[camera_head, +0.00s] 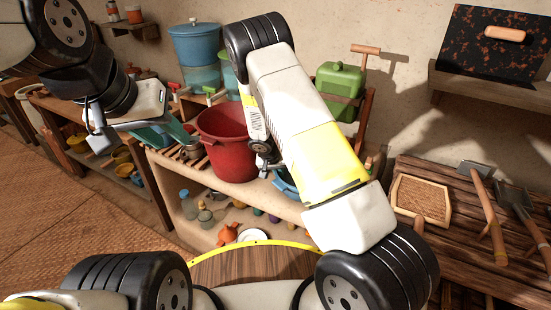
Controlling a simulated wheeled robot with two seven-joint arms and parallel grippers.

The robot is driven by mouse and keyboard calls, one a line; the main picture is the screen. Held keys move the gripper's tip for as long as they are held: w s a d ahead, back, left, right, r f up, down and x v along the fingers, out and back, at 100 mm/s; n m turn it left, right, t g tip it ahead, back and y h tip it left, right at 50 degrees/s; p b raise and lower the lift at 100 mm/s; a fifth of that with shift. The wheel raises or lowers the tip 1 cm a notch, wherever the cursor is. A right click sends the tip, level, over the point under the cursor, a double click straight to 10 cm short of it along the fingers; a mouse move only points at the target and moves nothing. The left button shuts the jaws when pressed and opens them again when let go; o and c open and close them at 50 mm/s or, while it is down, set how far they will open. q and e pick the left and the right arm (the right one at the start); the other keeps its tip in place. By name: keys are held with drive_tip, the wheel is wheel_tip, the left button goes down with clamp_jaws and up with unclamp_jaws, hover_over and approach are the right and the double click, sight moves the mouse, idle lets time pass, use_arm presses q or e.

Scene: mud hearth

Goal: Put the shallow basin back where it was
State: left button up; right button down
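A blue basin (286,186) shows only in part, low on the shelf ledge behind my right arm; most of it is hidden, and I cannot be sure it is the shallow basin. My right gripper (264,160) is at the right side of the red bucket (222,150), just above and left of the blue basin. Its fingers are small and dark, and I cannot tell whether it touches or holds the rim. My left gripper (102,138) hangs at the left above the lower shelves. Its finger opening is not clear.
A blue water container (195,45) and a green canister (341,88) stand behind. A woven tray (421,200) and tools lie on the slatted bench (450,240) at right. Bottles and an orange pot (228,234) fill the lower shelf. A round wooden top (255,268) is in front.

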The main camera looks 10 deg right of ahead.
drive_tip(key=shift+f, duration=0.15)
drive_tip(key=c, duration=1.6)
unclamp_jaws()
drive_tip(key=shift+c, duration=0.2)
